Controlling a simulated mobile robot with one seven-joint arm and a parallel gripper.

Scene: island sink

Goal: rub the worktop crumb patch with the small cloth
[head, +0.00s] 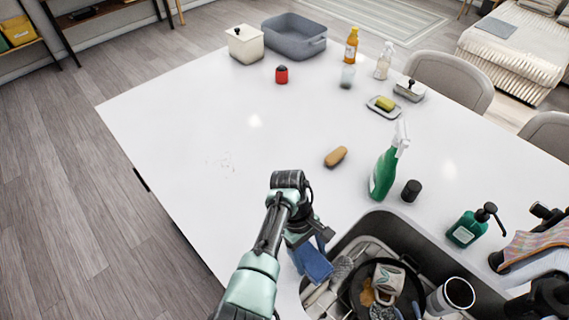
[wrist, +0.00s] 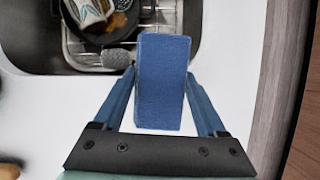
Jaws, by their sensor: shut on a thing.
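The small cloth (head: 313,263) is a blue, folded, block-like piece. My gripper (head: 307,243) is shut on it near the left rim of the sink. In the wrist view my gripper (wrist: 160,80) has the blue cloth (wrist: 161,105) between its two fingers. The cloth looks to be over the strip of white worktop beside the sink; I cannot tell whether it touches. The crumb patch (head: 221,164) is a faint scatter of brownish specks on the white worktop (head: 185,120), up and left of my gripper and apart from the cloth.
The sink (head: 345,236) holds a rack, a black pan (head: 357,293) and dishes. A brown brush-like piece (head: 336,157), a green spray bottle (head: 383,175) and a black cup (head: 411,191) stand right of the crumbs. The worktop around the crumbs is clear.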

